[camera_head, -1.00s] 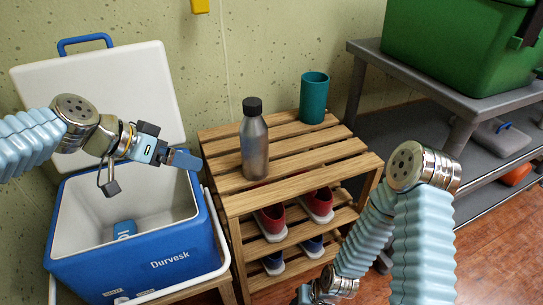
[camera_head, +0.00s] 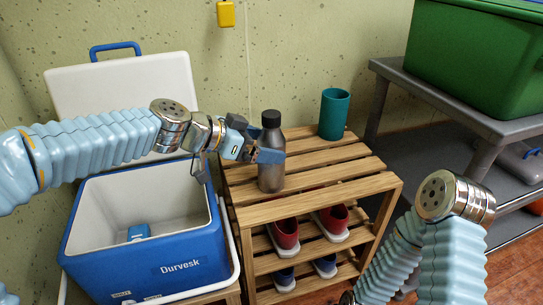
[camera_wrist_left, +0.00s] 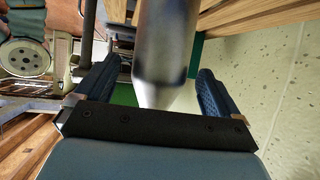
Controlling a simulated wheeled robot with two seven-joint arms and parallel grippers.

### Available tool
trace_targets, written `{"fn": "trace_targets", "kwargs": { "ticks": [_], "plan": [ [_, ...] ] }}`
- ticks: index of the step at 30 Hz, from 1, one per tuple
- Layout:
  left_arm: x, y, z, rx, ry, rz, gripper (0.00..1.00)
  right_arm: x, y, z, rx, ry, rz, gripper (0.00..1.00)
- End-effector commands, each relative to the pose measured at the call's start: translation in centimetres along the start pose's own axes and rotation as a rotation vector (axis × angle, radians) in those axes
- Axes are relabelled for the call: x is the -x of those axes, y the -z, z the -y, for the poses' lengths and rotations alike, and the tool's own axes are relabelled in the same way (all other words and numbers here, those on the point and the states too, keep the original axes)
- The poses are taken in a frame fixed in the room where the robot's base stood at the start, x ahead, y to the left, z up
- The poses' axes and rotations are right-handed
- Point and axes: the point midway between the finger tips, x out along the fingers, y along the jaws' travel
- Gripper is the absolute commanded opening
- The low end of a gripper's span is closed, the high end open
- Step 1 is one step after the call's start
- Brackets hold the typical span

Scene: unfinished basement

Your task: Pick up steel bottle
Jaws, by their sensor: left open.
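The steel bottle (camera_head: 271,172) stands upright on the slatted wooden rack's top, grey metal with a dark cap. My left gripper (camera_head: 266,155) is at the bottle's upper body, coming from the left. In the left wrist view the bottle (camera_wrist_left: 165,45) lies between the two open fingers of my left gripper (camera_wrist_left: 155,88), with a gap visible on each side. One finger crosses in front of the bottle in the head view. My right arm shows at lower right, but its gripper is not visible.
A teal cup (camera_head: 334,114) stands at the back of the wooden rack (camera_head: 340,165). Red shoes (camera_head: 285,233) sit on the shelf below. An open blue cooler (camera_head: 150,255) is at left. A grey shelf (camera_head: 440,85) with a green bin (camera_head: 480,55) is at right.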

Motion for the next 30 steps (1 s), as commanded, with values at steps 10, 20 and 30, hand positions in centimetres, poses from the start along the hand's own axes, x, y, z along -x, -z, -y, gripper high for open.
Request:
{"fn": "trace_targets", "kwargs": {
  "ticks": [10,20,30],
  "plan": [
    [-2.9,0.0,0.0,0.0,0.0,0.0,0.96,0.2,0.0,0.0,0.0,-0.001,-0.001,0.43],
    [-2.8,0.0,0.0,0.0,0.0,0.0,0.61,0.2,0.0,0.0,0.0,-0.001,-0.001,0.43],
    [-2.8,0.1,0.0,0.0,0.001,-0.002,0.18,0.2,0.0,0.1,0.0,-0.001,-0.001,0.43]
  ]
}}
